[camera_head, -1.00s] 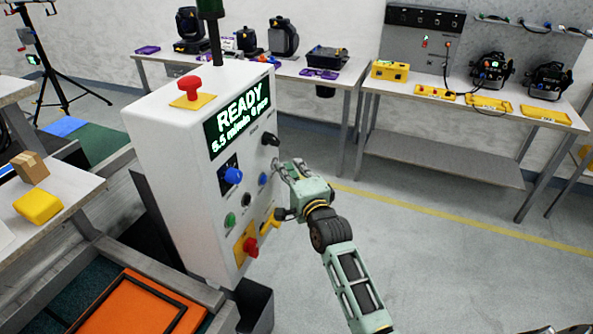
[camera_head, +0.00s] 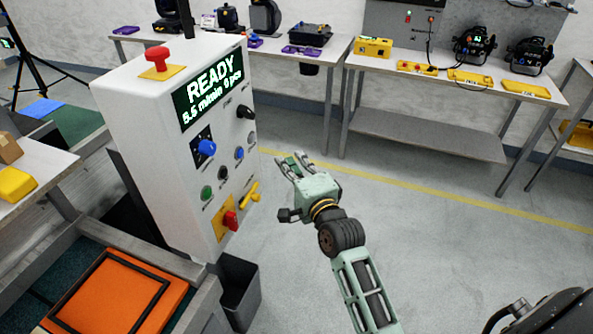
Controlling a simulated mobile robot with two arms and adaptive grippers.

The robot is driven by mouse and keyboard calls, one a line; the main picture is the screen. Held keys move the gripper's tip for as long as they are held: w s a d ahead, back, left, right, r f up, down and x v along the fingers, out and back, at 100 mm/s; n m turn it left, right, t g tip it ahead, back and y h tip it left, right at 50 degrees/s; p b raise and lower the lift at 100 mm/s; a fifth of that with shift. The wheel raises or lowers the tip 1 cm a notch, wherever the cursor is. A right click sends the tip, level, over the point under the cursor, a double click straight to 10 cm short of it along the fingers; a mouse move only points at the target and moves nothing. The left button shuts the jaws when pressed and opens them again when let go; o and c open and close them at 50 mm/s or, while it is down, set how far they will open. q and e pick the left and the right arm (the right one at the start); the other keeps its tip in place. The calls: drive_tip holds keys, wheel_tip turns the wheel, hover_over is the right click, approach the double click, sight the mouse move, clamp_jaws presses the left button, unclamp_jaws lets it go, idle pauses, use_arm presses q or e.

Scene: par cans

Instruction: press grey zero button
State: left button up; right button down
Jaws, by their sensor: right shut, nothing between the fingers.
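The white control cabinet (camera_head: 150,130) stands left of centre, its button face turned to the right. A small grey button (camera_head: 251,137) sits near the face's right edge, below a black knob (camera_head: 245,112). The display (camera_head: 211,88) reads READY, with a small line of speed and piece count below; its count digit is hard to read. My right gripper (camera_head: 289,164) is shut and empty, to the right of the face and lower than the grey button, with floor visible between them. My left gripper is not in view.
The face also carries a blue knob (camera_head: 206,148), a blue button (camera_head: 239,153), a black button (camera_head: 223,172), a green button (camera_head: 206,192), a red knob (camera_head: 230,220) and a yellow lever (camera_head: 250,195). Benches with lamps stand behind.

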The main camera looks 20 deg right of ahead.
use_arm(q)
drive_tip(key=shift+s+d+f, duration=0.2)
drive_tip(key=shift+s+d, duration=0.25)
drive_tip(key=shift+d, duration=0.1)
use_arm(e)
drive_tip(key=shift+s+d, duration=0.15)
drive_tip(key=shift+s, duration=1.1)
